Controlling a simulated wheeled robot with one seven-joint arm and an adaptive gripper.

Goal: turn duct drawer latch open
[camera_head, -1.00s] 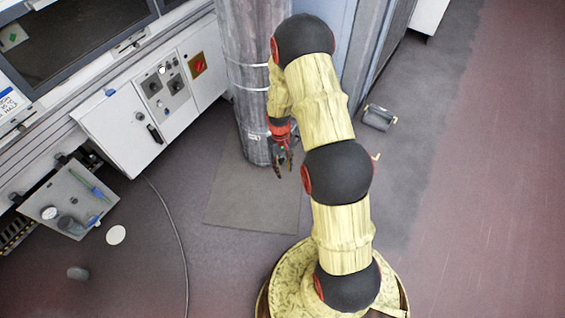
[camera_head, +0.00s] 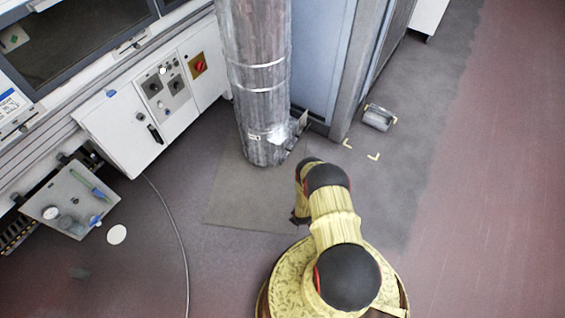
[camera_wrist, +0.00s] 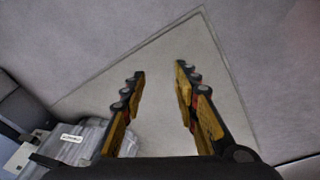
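The duct (camera_head: 258,85) is a tall ribbed metal cylinder standing left of my arm in the head view. A small grey boxy part (camera_head: 299,123), perhaps the drawer, juts from its lower right side. In the wrist view the duct (camera_wrist: 92,132) shows at the lower left with a white label, and a pale plate-like part (camera_wrist: 22,156) is beside it. I cannot make out the latch or its position. My gripper (camera_wrist: 160,72) has its two fingers spread, with only floor between them. It is apart from the duct; in the head view my arm mostly hides it.
White control cabinets (camera_head: 170,95) stand on the left. A loose grey container (camera_head: 378,117) lies on the floor at right, near yellow corner marks (camera_head: 373,156). A tray (camera_head: 70,200) with small items is at lower left. A cable (camera_head: 178,235) crosses the floor. The right floor is clear.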

